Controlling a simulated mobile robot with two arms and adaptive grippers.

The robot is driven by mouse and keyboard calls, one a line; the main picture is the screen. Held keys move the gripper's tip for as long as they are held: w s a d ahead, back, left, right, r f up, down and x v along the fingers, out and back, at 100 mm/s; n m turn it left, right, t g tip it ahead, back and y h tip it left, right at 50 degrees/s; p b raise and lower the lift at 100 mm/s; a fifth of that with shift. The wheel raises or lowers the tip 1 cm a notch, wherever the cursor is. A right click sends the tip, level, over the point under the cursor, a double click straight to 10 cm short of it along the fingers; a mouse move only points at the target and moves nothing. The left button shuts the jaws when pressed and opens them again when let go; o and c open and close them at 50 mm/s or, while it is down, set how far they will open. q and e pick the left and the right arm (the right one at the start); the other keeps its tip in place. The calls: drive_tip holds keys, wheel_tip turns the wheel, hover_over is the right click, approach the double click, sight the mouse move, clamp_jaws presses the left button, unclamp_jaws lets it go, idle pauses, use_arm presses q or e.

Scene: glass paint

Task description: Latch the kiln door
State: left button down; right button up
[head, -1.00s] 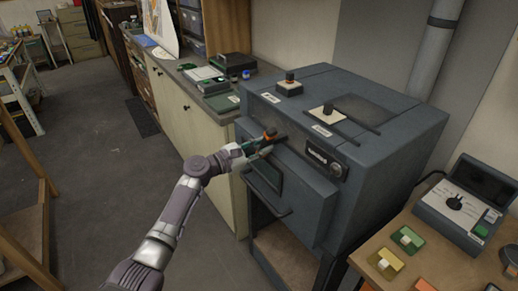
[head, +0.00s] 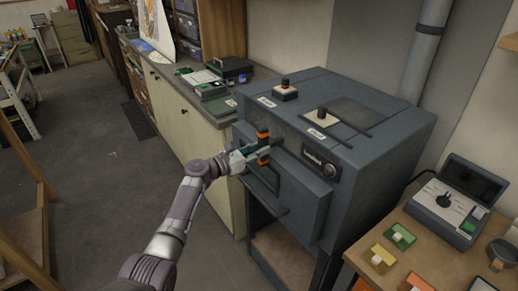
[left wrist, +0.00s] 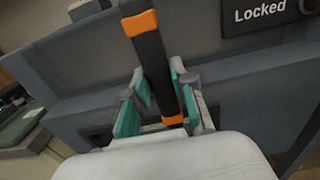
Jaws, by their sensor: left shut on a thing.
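The kiln (head: 375,165) is a dark blue-grey box, and its door (head: 303,199) is on the front. The door lies against the body as far as I can see. A black latch handle (head: 263,137) with orange bands stands near upright at the door's upper left. In the left wrist view the handle (left wrist: 152,65) runs up between my fingers, slightly tilted. My left gripper (head: 252,154) is shut on it; the teal pads (left wrist: 157,100) sit either side of its lower part. A plate (left wrist: 262,15) to the right reads "Locked". My right gripper is not in view.
A bar handle (head: 265,208) sticks out below the latch. A worktop (head: 222,113) with small boxes stands left of the kiln. A wooden table (head: 390,222) with a control box (head: 448,208) and coloured tiles is at right.

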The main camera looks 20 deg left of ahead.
use_arm(q)
drive_tip(key=shift+f, duration=0.15)
drive_tip(key=c, duration=1)
unclamp_jaws()
drive_tip(key=shift+o, duration=0.2)
drive_tip(key=v, duration=1.2)
